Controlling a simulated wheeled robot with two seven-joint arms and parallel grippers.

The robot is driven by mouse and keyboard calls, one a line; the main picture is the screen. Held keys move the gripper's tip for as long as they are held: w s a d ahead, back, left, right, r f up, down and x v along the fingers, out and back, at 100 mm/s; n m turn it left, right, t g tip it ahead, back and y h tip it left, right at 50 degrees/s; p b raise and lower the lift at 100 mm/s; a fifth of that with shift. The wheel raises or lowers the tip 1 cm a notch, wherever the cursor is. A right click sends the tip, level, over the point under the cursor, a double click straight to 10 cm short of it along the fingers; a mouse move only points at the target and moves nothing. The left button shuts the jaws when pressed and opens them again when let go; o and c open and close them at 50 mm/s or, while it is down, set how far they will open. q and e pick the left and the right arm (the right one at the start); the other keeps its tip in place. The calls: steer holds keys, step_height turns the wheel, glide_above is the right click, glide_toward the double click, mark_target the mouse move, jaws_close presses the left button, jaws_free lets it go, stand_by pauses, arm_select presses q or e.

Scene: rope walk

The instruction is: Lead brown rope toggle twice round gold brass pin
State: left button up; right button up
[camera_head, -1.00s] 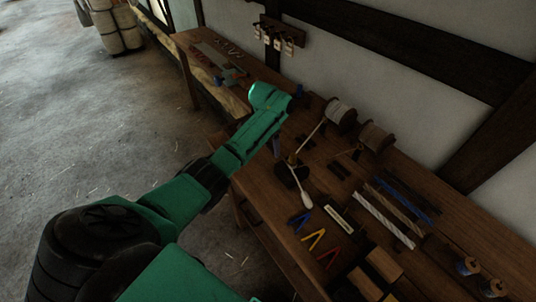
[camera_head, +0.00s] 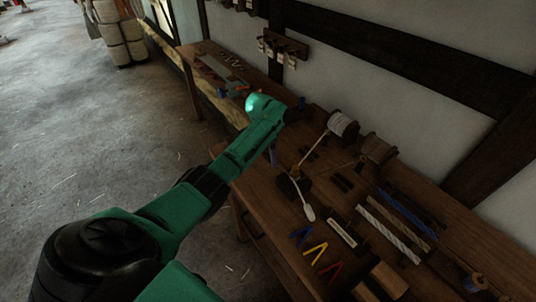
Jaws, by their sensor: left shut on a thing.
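The gold brass pin (camera_head: 294,172) stands on a dark block (camera_head: 290,188) on the bench. A pale rope runs from the pale spool (camera_head: 343,126) down to the pin, and a whitish paddle-shaped piece (camera_head: 306,203) lies in front of it. A thin brown rope (camera_head: 339,166) leads left from the brown spool (camera_head: 377,150) toward the pin area. My left gripper (camera_head: 273,157) points down just left of the pin, apart from it. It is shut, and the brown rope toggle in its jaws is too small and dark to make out. My right gripper is not in view.
On the wooden bench (camera_head: 262,205) lie blue, yellow and red V-shaped tools (camera_head: 315,253), a pale-faced bar (camera_head: 341,232) and several rope lengths (camera_head: 390,231). A second bench with tools (camera_head: 224,66) stands behind my arm. The wall bounds the right side.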

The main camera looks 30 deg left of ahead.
mark_target(268, 172)
arm_select(q)
steer(key=shift+f+b, duration=1.5)
steer(key=shift+f, duration=1.5)
steer(key=o, duration=1.2)
steer(key=shift+o, duration=0.2)
steer(key=shift+r, duration=0.1)
step_height(268, 172, up, 14)
steer(key=s+b, duration=0.1)
steer(key=shift+s+a+r, duration=0.15)
steer(key=shift+s+a, duration=0.2)
